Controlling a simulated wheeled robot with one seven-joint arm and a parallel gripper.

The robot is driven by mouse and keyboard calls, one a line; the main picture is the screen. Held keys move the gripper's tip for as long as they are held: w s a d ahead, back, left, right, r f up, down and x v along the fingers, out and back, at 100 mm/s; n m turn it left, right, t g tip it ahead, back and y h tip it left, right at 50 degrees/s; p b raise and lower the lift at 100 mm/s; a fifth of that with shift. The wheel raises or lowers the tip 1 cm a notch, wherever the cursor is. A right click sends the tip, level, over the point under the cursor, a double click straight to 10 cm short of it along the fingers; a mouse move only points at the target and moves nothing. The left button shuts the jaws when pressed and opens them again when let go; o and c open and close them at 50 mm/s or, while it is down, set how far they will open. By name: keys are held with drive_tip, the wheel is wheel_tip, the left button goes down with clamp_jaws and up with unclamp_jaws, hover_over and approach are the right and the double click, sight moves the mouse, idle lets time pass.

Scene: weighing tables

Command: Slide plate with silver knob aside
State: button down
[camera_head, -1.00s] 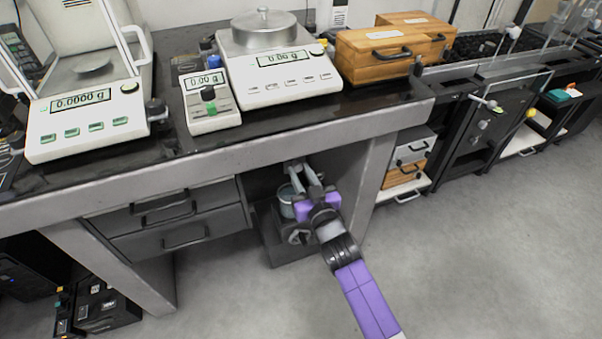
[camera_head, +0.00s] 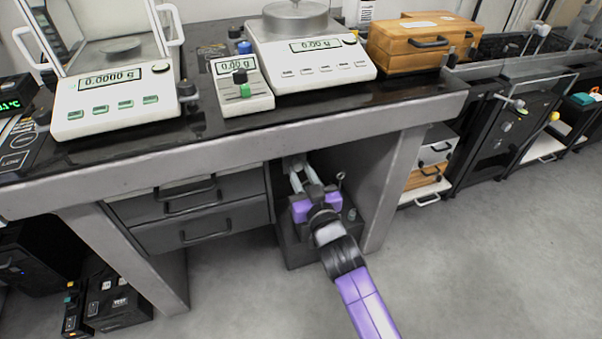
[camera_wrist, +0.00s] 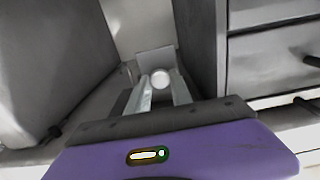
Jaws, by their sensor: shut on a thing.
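In the wrist view, the round silver knob (camera_wrist: 160,80) shows between my fingertips, in front of a grey square plate (camera_wrist: 155,58). My gripper (camera_wrist: 162,86) is shut on the knob. In the head view, my gripper (camera_head: 300,172) reaches into the opening under the weighing table, right of the drawers. The knob and plate are hidden there behind my gripper and the table edge.
The grey table (camera_head: 240,150) overhangs my arm. Dark drawers (camera_head: 190,215) stand close on the left and a table leg (camera_head: 395,190) on the right. A grey box (camera_head: 305,250) sits below my gripper. The floor in front is clear.

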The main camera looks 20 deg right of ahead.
drive_tip(key=c, duration=1.1)
unclamp_jaws()
drive_tip(key=shift+c, duration=0.2)
drive_tip(key=shift+s, duration=0.1)
drive_tip(key=s, duration=0.7)
drive_tip(key=shift+s+p, duration=0.3)
drive_tip(key=shift+s, duration=0.05)
